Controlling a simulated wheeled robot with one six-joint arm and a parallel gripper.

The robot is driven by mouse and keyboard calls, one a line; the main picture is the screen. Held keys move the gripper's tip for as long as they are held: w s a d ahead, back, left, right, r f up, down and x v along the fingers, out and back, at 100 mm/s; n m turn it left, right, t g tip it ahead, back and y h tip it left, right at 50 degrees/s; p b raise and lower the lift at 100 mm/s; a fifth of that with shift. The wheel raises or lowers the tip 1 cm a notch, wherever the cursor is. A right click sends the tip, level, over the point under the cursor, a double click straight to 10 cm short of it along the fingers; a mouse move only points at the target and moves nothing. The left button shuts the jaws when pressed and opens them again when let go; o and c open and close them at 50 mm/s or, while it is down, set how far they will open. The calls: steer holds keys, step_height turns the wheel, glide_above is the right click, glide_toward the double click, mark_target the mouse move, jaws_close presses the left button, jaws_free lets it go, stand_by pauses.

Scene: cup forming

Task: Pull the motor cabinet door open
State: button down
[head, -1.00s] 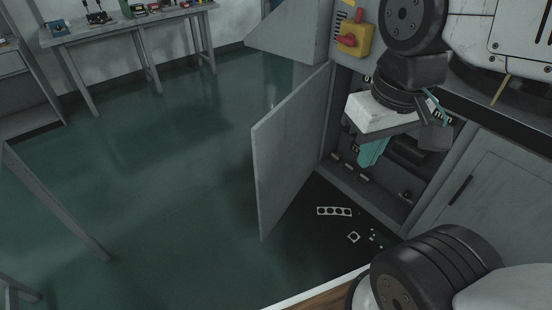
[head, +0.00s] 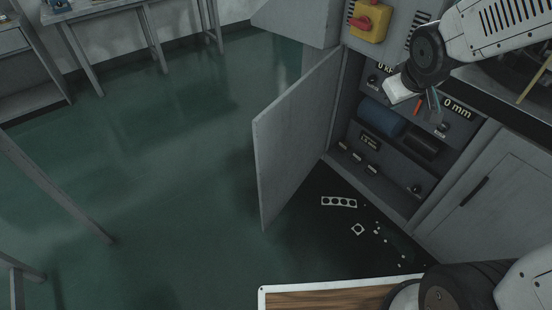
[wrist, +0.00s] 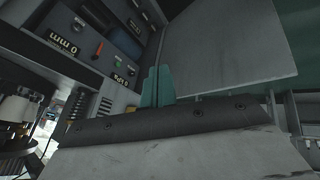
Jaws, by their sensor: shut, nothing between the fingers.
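The motor cabinet door (head: 292,142) is a plain grey panel. It stands swung wide open, out over the floor to the left of the cabinet opening, and it also shows in the wrist view (wrist: 232,48). My gripper (wrist: 158,72) has teal fingers, shut together and empty. In the wrist view the fingers lie across the gap between the control panel and the door, with no clear contact with either. The door's handle is not visible.
The open cabinet shows a blue motor (head: 382,117), labelled panels and knobs. A yellow box with a red switch (head: 369,20) is above. Metal scraps (head: 339,202) lie on the dark mat below. A wood-topped surface (head: 325,299) is at the bottom.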

steer(key=w+a+f+n+t+y, duration=0.2)
steer(key=w+a+f+n, duration=0.1)
steer(key=w+f, duration=0.65)
steer(key=n+t+y, duration=0.3)
steer(key=n+y, duration=0.1)
steer(key=y, duration=1)
glide_toward(267, 155)
steer(key=x, duration=0.7)
